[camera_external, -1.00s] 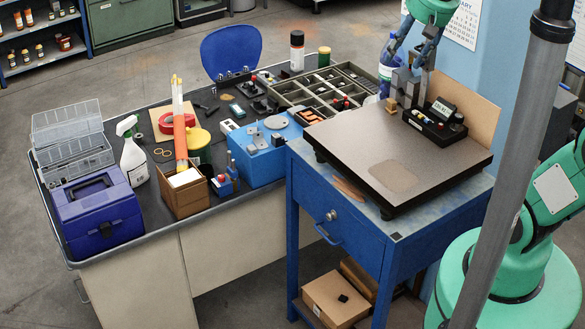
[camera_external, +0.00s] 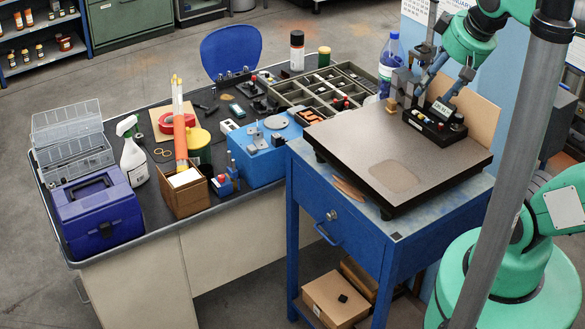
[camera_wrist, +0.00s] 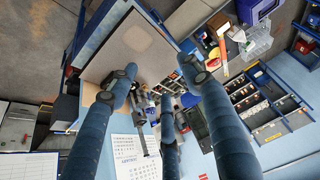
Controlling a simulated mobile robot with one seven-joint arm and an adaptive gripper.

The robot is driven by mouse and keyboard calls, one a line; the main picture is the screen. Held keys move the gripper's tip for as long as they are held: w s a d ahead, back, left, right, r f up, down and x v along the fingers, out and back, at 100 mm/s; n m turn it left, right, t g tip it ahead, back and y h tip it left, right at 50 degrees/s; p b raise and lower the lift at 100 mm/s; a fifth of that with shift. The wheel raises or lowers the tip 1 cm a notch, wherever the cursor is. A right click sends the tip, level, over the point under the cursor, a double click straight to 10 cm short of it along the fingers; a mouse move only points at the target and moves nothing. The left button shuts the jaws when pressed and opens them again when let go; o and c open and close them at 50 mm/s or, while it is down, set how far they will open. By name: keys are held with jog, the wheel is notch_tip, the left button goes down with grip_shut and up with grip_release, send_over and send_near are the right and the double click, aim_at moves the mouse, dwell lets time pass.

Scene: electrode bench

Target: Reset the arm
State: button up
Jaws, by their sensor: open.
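My gripper (camera_external: 440,92) has blue-grey fingers below a green wrist at the upper right of the external view. Its fingers are spread and nothing is seen between them. In the wrist view, the spread fingers of my gripper (camera_wrist: 160,85) frame the scene, with the surface plate (camera_wrist: 128,45) at upper left.
A grey metal stand (camera_external: 402,85) rises at the plate's back edge, close to my fingers. A brown board (camera_external: 478,120) leans at the right. The front of the plate is clear. The left bench carries a blue toolbox (camera_external: 98,215) and many items.

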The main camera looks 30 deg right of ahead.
notch_tip(320, 180, down, 17)
jog(key=b, duration=1.7)
